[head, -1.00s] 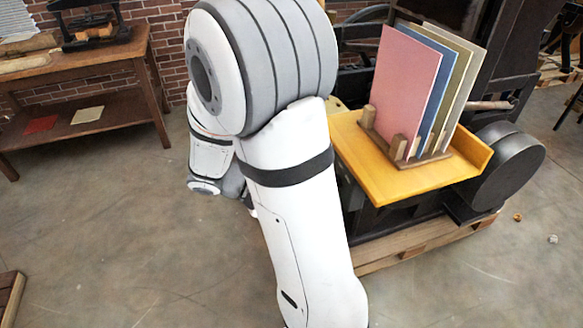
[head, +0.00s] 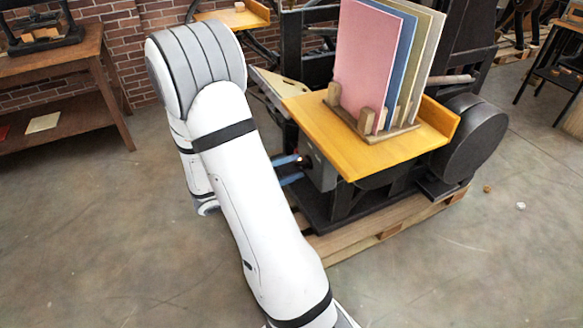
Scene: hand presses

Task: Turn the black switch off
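My gripper (head: 298,168) shows as two blue fingers reaching out to the right from behind my white arm. The fingers are apart, one above the other, with a gap between them. Their tips are at or close to the left face of a grey box (head: 325,174) under the yellow wooden board. A small orange-red glow (head: 300,158) shows beside the upper fingertip. The black switch cannot be made out clearly; dark detail on the box face lies by the fingertips. I cannot tell its position or whether the fingers touch it. My arm hides the rest of the gripper.
The yellow board (head: 350,160) carries a wooden rack with pink, blue and other upright sheets (head: 368,60). The black press stands on a wooden pallet (head: 385,228), with a round dark drum (head: 467,140) at right. A brown table (head: 60,65) stands at left. The front floor is clear.

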